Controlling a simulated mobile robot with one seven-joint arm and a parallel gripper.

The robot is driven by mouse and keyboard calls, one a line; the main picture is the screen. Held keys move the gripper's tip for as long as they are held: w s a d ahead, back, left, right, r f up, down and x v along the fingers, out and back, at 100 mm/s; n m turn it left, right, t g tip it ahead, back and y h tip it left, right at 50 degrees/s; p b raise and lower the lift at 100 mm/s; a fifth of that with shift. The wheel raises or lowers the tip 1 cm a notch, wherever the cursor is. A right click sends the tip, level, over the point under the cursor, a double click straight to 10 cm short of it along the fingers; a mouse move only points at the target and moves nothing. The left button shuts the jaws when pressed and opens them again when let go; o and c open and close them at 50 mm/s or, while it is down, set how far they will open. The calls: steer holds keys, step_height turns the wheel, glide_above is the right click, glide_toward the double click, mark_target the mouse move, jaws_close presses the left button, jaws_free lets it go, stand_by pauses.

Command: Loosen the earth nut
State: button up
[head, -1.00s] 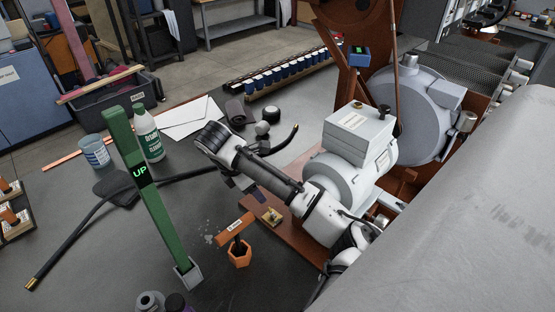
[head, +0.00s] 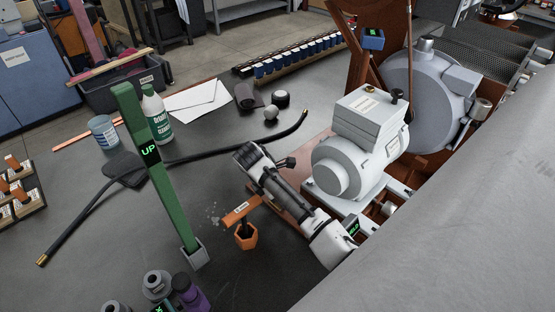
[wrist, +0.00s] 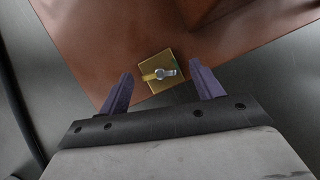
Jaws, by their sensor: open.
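In the wrist view, a small square brass plate (wrist: 150,64) lies on a red-brown base. A silver nut or bolt head (wrist: 166,73) sits on it, with a yellow strip to its left and a small green mark near its upper right. My gripper (wrist: 160,70) is open, its two purple fingers apart on the left and right of the plate. Nothing is between them in their grip; whether they touch the plate I cannot tell. In the head view, my arm reaches over the red-brown base and hides the brass plate.
A grey motor housing (head: 343,166) stands beside my arm. An orange T-handled tool (head: 240,210) stands in an orange hexagonal holder (head: 246,238). A black hose (head: 215,156) crosses the table. A bottle (head: 157,117) stands farther back.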

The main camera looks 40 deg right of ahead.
steer(key=shift+d+f, duration=0.1)
steer(key=shift+f, duration=0.1)
steer(key=shift+c, duration=0.2)
steer(key=c, duration=0.9)
steer(key=shift+r+m+g+p, duration=0.25)
steer(key=shift+m+g+p, duration=0.05)
steer(key=shift+m+p, duration=0.6)
steer(key=shift+c, duration=0.2)
steer(key=shift+w+m+g+p, duration=0.1)
steer(key=shift+m+g+p, duration=0.2)
steer(key=shift+m+p, duration=0.25)
steer(key=shift+f+m, duration=0.2)
steer(key=shift+m, duration=0.45)
steer(key=o, duration=1)
